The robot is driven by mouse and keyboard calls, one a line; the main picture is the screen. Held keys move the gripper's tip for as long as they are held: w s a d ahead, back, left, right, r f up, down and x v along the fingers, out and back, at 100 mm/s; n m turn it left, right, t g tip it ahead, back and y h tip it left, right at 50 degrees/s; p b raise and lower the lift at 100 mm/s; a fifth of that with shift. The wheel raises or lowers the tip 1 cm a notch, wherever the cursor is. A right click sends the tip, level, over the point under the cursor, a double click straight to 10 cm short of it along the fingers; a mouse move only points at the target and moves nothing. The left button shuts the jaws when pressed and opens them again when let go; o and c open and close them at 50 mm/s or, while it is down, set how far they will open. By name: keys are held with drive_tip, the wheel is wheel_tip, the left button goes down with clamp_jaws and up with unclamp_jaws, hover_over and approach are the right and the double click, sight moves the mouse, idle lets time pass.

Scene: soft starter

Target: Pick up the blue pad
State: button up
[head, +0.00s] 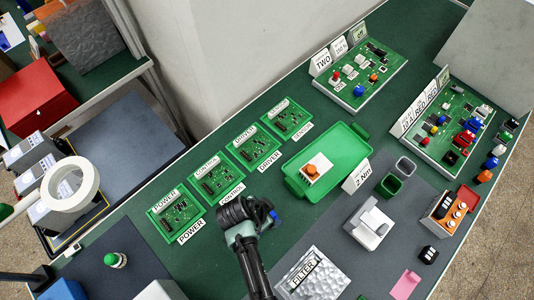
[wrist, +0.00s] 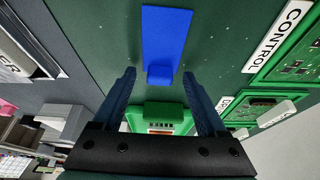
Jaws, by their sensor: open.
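The blue pad (wrist: 166,35) shows in the wrist view as a flat bright blue rectangle on the dark green table top, with a small raised blue block at its lower end. My gripper (wrist: 159,76) is open and empty, and its two dark blue fingers appear on either side of that block. I cannot tell how far above the pad the fingertips are. In the head view my gripper (head: 268,214) is over the green table, right of the row of boards. I cannot make out the pad there; my arm probably hides it.
Green boards (head: 175,215) labelled POWER, CONTROL, DRIVER and SENSOR stand in a row. A green tray (head: 335,150) holds a white block with an orange top. A FILTER plate (head: 315,275) lies right of my arm on a grey mat (head: 405,215). A ring lamp (head: 70,185) stands left.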

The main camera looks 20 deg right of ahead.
drive_tip(key=shift+f, duration=0.1)
clamp_jaws()
idle(0.3)
